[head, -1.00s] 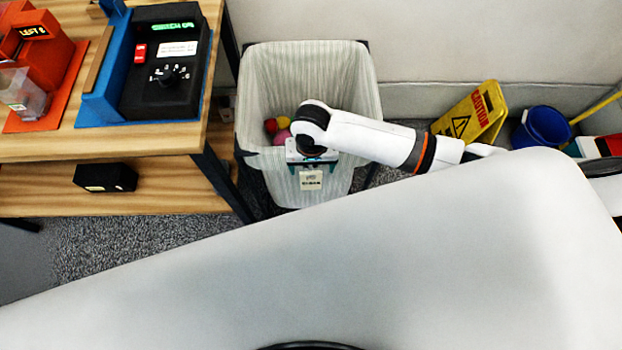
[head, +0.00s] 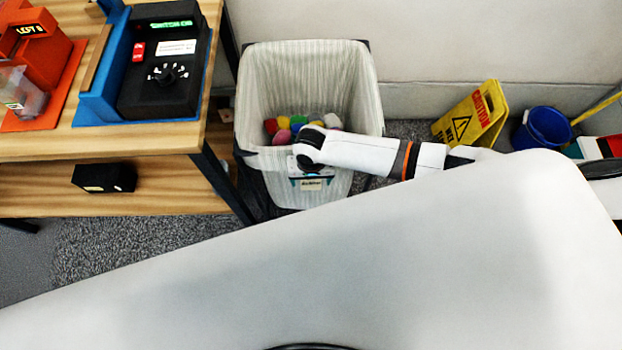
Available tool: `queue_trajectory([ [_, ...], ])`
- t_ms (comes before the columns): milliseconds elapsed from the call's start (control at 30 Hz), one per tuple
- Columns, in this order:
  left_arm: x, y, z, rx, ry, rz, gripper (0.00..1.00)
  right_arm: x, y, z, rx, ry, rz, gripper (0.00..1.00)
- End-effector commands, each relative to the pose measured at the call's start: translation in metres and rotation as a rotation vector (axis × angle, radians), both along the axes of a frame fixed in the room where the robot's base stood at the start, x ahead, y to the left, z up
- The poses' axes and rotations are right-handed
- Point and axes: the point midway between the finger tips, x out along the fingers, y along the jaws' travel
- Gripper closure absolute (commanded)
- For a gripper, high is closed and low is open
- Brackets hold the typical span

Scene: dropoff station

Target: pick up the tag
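The tag (head: 312,185) is a small cream label with dark print on the front of the striped bin. Its upper part is hidden behind my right gripper (head: 312,179). My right gripper points down in front of the bin, just over the tag. Its teal fingertips show apart, one towards each side of the tag, so it looks open. I cannot tell whether it touches the tag. My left gripper is not in view.
The striped bin (head: 357,92) holds several coloured balls (head: 283,136). A wooden bench (head: 180,140) with a blue and black device (head: 165,80) stands at left. A yellow caution sign (head: 470,115) and a blue bucket (head: 543,128) stand at right.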

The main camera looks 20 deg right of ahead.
Motion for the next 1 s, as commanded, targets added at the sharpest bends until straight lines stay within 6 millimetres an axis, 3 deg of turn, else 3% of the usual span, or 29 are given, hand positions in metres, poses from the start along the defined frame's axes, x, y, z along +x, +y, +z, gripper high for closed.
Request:
queue_trajectory([
  [33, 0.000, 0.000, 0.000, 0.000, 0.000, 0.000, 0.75, 0.000, 0.000, 0.000, 0.000, 0.000, 0.000, 0.28],
  [300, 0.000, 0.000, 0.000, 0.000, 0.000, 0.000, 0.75, 0.000, 0.000, 0.000, 0.000, 0.000, 0.000, 0.72],
  [667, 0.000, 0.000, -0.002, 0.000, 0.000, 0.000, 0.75, 0.000, 0.001, 0.005, 0.002, 0.001, -0.001, 0.73],
  [867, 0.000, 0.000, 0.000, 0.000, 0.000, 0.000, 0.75, -0.030, 0.009, 0.006, 0.003, 0.004, 0.003, 0.73],
  [1000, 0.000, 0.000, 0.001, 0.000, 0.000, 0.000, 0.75, -0.067, 0.020, 0.006, 0.005, 0.006, 0.003, 0.73],
])
